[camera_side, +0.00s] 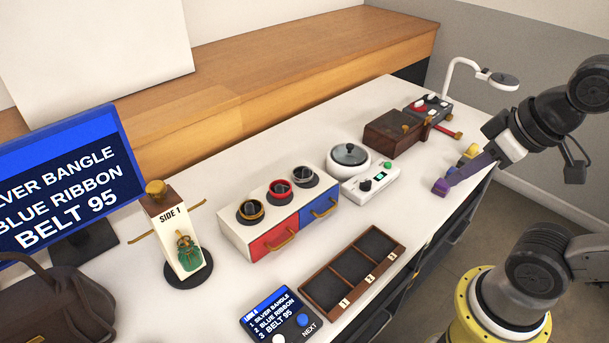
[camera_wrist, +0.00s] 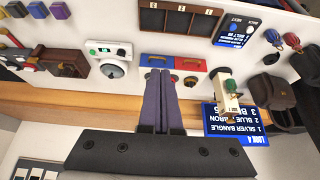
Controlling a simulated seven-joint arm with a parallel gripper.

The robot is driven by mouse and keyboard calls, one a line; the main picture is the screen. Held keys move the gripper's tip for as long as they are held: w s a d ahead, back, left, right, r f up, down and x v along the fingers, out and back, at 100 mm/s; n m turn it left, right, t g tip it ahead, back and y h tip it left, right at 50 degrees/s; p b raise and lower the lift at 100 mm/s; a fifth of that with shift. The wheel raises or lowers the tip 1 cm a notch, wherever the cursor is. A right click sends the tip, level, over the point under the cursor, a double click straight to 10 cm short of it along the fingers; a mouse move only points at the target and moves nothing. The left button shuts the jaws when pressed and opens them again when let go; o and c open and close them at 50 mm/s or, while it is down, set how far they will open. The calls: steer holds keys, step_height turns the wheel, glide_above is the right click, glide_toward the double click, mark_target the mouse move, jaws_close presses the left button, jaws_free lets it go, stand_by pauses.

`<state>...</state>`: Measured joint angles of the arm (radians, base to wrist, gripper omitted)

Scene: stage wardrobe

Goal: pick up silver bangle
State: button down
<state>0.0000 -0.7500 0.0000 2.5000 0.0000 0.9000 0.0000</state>
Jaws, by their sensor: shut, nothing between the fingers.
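The silver bangle (camera_side: 303,174) appears to be the grey ring on the right-hand dark round stand on top of the white drawer box (camera_side: 236,222). A red ring (camera_side: 279,187) is on the middle stand and a gold ring (camera_side: 250,209) on the left one. My gripper (camera_side: 452,180) is at the right of the table, well apart from the bangle, with its purple-grey fingers in line with a purple object (camera_side: 440,188). In the wrist view my gripper (camera_wrist: 161,72) is shut and empty. There its fingers cover part of the drawer box, and I cannot make out the bangle.
A brown tray (camera_side: 399,253) with three empty compartments lies in front. A white round-lidded device (camera_side: 349,155) stands right of the drawer box. A "SIDE 1" post (camera_side: 178,235) stands left. A brown box (camera_side: 395,135) is behind. A display (camera_side: 65,180) lists silver bangle first.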

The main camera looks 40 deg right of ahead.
jaws_free()
stand_by(0.3)
